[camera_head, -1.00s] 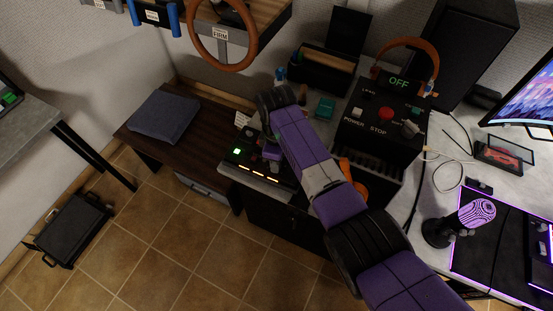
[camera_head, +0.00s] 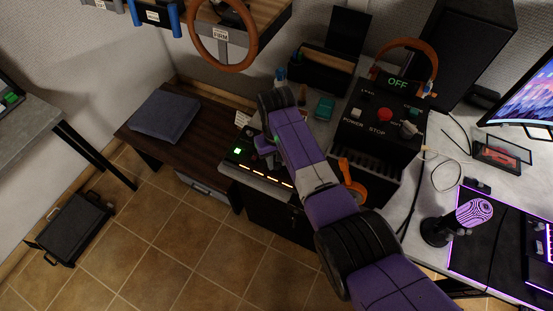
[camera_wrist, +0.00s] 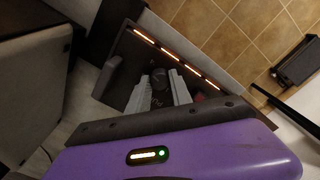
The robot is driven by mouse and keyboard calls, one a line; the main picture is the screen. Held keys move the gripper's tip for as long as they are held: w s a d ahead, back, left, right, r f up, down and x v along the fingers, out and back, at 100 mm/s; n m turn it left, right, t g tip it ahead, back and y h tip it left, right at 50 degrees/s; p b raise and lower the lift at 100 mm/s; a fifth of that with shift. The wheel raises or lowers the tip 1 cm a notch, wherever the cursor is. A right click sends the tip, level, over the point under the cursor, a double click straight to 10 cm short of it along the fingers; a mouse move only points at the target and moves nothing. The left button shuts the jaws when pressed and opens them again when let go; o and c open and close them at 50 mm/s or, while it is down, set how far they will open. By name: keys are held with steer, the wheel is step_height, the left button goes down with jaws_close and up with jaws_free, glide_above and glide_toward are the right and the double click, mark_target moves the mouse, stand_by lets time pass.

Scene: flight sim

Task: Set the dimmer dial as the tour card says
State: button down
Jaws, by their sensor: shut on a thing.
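The dimmer panel (camera_head: 232,161) is a dark box on the low desk, with a green lit button and a row of several orange light bars along its front edge. In the wrist view the panel (camera_wrist: 125,62) is tilted, with its lit bars at the top. The dimmer dial (camera_wrist: 158,77) is a dark round knob between the two grey fingers of my gripper (camera_wrist: 160,92), which is shut on it. In the head view my gripper (camera_head: 266,152) is over the panel and my arm hides the dial. A small white card (camera_head: 242,118) stands behind the panel; its writing is unreadable.
A black control box (camera_head: 380,125) with a red stop button and a green "OFF" display stands right of my arm. An orange headphone-like item (camera_head: 352,180) hangs below it. A folded dark cloth (camera_head: 165,115) lies left.

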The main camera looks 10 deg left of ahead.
mark_target(276, 163)
steer(key=shift+m, duration=1.6)
steer(key=c, duration=1.1)
jaws_free()
steer(key=shift+c, duration=0.2)
steer(key=shift+r, duration=3.95)
steer(key=shift+s+f, duration=0.1)
